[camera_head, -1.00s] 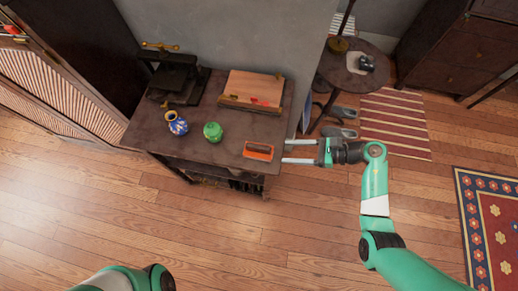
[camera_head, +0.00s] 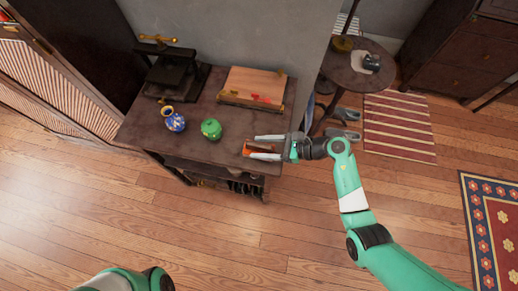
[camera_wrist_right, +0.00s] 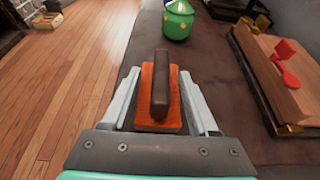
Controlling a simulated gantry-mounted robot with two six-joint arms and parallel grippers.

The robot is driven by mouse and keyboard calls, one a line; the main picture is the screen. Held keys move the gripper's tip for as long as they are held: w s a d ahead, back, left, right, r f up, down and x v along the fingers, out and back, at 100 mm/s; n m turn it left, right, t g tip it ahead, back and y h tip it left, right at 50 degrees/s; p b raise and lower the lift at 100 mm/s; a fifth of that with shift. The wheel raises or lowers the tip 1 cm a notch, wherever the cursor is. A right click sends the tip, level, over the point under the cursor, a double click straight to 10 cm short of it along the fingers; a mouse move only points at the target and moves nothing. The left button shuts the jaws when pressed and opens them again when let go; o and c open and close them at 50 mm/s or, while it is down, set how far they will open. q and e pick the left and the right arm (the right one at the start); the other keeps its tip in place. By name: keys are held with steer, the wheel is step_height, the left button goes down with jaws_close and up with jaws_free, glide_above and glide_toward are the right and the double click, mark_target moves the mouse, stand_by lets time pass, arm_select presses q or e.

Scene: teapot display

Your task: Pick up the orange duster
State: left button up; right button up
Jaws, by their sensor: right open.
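The orange duster (camera_head: 257,149) lies at the right front corner of the dark table (camera_head: 215,95). In the right wrist view the duster (camera_wrist_right: 147,115) shows an orange base and a raised dark brown handle (camera_wrist_right: 160,85). My right gripper (camera_head: 255,147) is open, with one finger on each side of the duster; it also shows in the right wrist view (camera_wrist_right: 160,95). I cannot tell whether the fingers touch it. Only part of my left arm shows at the bottom left of the head view; its gripper is not in view.
A green pot (camera_head: 211,129) and a blue patterned vase (camera_head: 174,120) stand left of the duster. A wooden board (camera_head: 255,84) with red pieces and a dark press (camera_head: 172,75) are at the back. A round side table (camera_head: 358,65) stands at the right.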

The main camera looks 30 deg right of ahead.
jaws_close()
stand_by(0.3)
